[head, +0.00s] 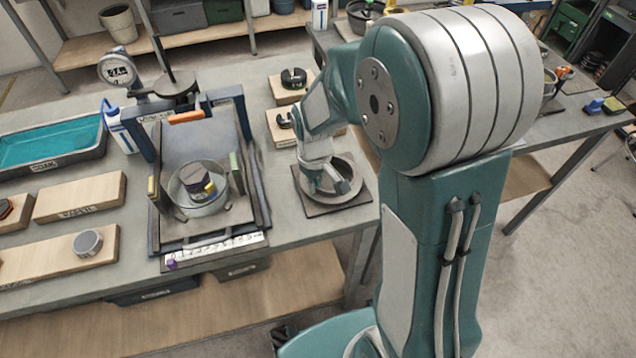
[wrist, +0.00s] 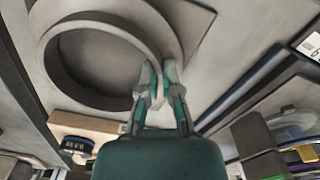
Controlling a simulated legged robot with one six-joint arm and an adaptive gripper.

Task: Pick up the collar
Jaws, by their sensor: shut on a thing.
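The collar (head: 330,202) is a wide grey ring near the right end of the workbench, over a dark square plate (head: 318,211). It also shows large at the upper left of the wrist view (wrist: 132,30), with its hollow middle visible. My gripper (head: 337,178) points down at the collar. In the wrist view my gripper (wrist: 157,78) has its two fingers on either side of the collar's near wall, shut on it. I cannot tell whether the collar is resting on the plate or slightly raised.
Left of the collar stands a blue press frame (head: 240,130) with a pot (head: 205,207) inside it. Wooden blocks (head: 283,98) with dark parts lie behind the collar. A teal-lined tray (head: 50,150) and wooden boards (head: 80,197) occupy the bench's left.

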